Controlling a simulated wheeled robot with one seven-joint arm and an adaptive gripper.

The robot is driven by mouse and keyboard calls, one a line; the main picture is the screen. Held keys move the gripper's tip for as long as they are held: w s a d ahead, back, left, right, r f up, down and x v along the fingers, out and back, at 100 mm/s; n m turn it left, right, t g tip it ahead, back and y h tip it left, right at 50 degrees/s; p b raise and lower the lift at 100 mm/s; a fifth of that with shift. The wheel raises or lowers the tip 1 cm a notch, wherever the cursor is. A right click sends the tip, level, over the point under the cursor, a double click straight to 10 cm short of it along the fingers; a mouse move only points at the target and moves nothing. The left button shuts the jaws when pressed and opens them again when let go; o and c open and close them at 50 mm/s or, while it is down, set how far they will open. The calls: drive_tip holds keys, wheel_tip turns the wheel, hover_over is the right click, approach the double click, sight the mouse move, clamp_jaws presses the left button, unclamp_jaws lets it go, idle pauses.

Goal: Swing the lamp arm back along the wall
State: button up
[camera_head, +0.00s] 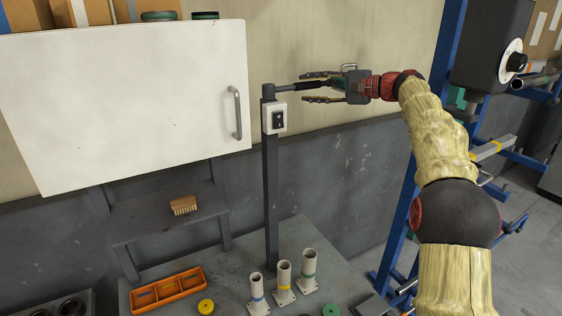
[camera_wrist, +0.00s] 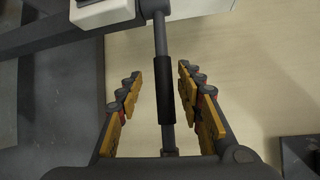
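The lamp arm (camera_head: 290,88) is a thin dark bar reaching right from the top of a dark upright post (camera_head: 270,180). A black sleeve (camera_wrist: 165,90) covers its outer part. My gripper (camera_head: 306,87) is at the bar's outer end, in front of the wall. In the wrist view the sleeve runs between the fingers of my gripper (camera_wrist: 160,74), with a gap on both sides. The fingers are open and do not appear to touch it. A white switch box (camera_head: 274,117) is on the post, partly seen in the wrist view (camera_wrist: 100,10). No lamp head is clearly visible.
A white cabinet (camera_head: 130,100) with a handle hangs left of the post. A blue rack (camera_head: 420,190) stands right. The bench (camera_head: 235,262) below holds several pale cylinders (camera_head: 283,283), an orange tray (camera_head: 168,291) and a shelf with a brush (camera_head: 184,205). Wall right of the post is clear.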

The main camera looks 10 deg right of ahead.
drive_tip(key=s+a+m+t+h+p, duration=0.2)
drive_tip(key=s+a+m+h+p, duration=0.1)
drive_tip(key=s+m+h+p, duration=0.3)
drive_tip(key=s+a+r+m+t+h+p, duration=0.1)
drive_tip(key=s+a+m+h+p, duration=0.25)
drive_tip(key=s+h+p, duration=0.3)
drive_tip(key=s+a+m+t+h+p, duration=0.2)
drive_tip(key=s+a+m+h+p, duration=0.3)
drive_tip(key=s, duration=0.3)
drive_tip(key=s+a+f+n+y+b, duration=0.2)
drive_tip(key=f+n+y+b, duration=0.4)
drive_tip(key=n, duration=0.4)
drive_tip(key=shift+s+f+b, duration=0.55)
drive_tip(key=shift+s+f, duration=0.15)
drive_tip(key=shift+f, duration=0.2)
idle(1.4)
drive_tip(key=shift+a, duration=0.1)
